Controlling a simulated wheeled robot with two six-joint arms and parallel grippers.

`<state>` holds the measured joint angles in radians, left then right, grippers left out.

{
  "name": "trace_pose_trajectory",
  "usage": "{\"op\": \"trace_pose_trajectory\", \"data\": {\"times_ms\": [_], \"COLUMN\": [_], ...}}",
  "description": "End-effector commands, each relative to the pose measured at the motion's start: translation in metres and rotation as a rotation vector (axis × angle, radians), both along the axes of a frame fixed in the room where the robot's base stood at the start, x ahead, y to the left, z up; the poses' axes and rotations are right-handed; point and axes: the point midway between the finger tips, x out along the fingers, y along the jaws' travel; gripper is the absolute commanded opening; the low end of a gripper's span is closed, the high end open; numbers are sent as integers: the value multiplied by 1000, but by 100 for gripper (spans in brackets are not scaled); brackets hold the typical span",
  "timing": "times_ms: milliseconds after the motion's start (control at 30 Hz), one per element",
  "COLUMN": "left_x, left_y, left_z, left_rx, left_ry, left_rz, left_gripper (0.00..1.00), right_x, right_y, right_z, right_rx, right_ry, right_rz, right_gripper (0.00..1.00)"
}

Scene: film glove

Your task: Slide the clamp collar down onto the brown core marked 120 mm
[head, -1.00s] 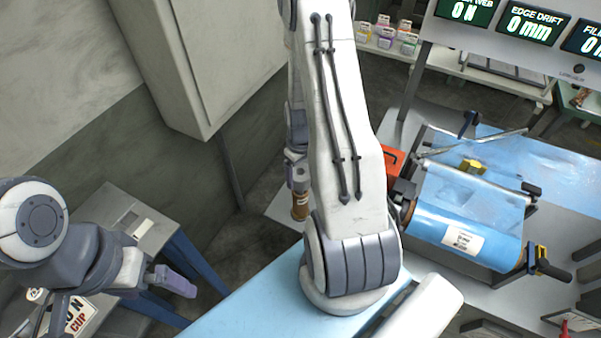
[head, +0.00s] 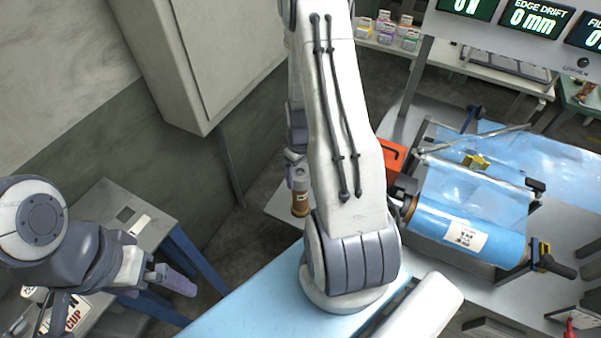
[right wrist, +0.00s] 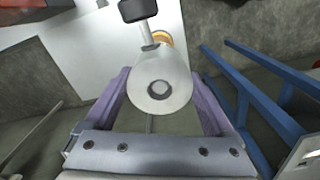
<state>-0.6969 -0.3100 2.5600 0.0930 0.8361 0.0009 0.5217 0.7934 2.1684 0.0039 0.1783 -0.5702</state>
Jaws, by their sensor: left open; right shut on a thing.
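My right gripper (head: 298,180) is seen beside my white arm in the head view. In the right wrist view its purple fingers (right wrist: 160,84) are shut on a pale grey round piece with a dark centre, apparently the clamp collar (right wrist: 172,92). A stem with a black knob (right wrist: 138,10) sticks out beyond it. A brown core (head: 300,206) with a pale label shows just below the right gripper; its orange-brown edge (right wrist: 163,37) shows behind the collar. I cannot tell whether they touch, and its marking is unreadable. My left gripper (head: 180,281) is open and empty at the lower left.
A blue film roll (head: 450,225) on a metal frame stands at the right, with an orange box (head: 391,157) beside it. A grey stand with blue legs (head: 190,255) is at the left. A cabinet (head: 215,65) hangs on the wall. Blue-topped surface (head: 250,300) lies in front.

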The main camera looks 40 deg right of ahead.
Motion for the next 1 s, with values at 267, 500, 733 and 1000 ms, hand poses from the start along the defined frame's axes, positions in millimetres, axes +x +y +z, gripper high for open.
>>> {"op": "trace_pose_trajectory", "data": {"times_ms": [267, 500, 733, 1000], "left_x": [0, 0, 0, 0], "left_y": [0, 0, 0, 0], "left_z": [-6, -11, -15, -15], "left_rx": [0, 0, 0, 0], "left_ry": [0, 0, 0, 0], "left_rz": [1, 1, 2, 2], "left_gripper": [100, 100, 100, 100], "right_x": [0, 0, 0, 0], "right_y": [0, 0, 0, 0], "right_z": [-8, -14, -19, -19], "right_rx": [0, 0, 0, 0], "right_ry": [-1, -1, 0, 1], "right_rz": [0, 0, 0, 0], "right_gripper": [0, 0, 0, 100]}}
